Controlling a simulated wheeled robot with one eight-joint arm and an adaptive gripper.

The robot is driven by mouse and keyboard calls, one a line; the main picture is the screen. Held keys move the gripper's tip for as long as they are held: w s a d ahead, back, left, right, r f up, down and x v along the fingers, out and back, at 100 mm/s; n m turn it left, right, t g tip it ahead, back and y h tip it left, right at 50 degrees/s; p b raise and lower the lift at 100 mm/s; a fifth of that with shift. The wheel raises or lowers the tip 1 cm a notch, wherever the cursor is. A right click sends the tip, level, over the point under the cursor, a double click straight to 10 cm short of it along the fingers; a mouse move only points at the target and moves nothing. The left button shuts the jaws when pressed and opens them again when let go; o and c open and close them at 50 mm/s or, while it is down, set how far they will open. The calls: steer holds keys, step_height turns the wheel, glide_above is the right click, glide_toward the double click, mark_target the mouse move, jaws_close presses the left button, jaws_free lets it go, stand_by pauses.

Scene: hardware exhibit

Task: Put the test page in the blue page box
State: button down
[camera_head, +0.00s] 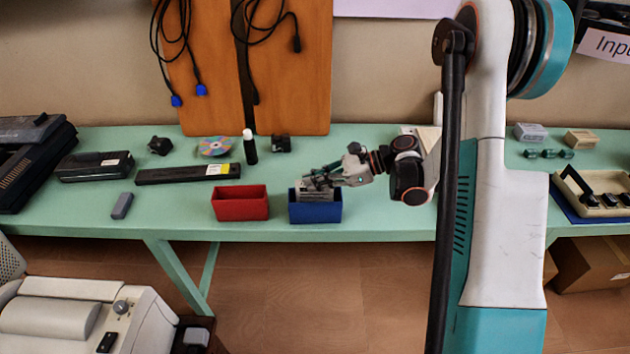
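The blue page box (315,213) stands near the front edge of the green table, right of a red box. A small grey printed piece, which looks like the test page (317,194), shows at the box's opening, with its lower part hidden behind the box's front wall. My gripper (318,182) reaches in from the right, directly over the blue box, with its fingers at the top of the page. The fingers are small and overlap the page, so I cannot tell whether they grip it or only touch it.
The red box (240,203) stands just left of the blue one. Behind are a long black bar (188,174), a disc (214,146), a white-capped bottle (250,147) and small black parts. A grey block (122,206) lies left. The table's front edge is close.

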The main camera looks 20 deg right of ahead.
steer(key=c, duration=1.8)
jaws_free()
steer(key=p+v, duration=0.3)
steer(key=v, duration=0.9)
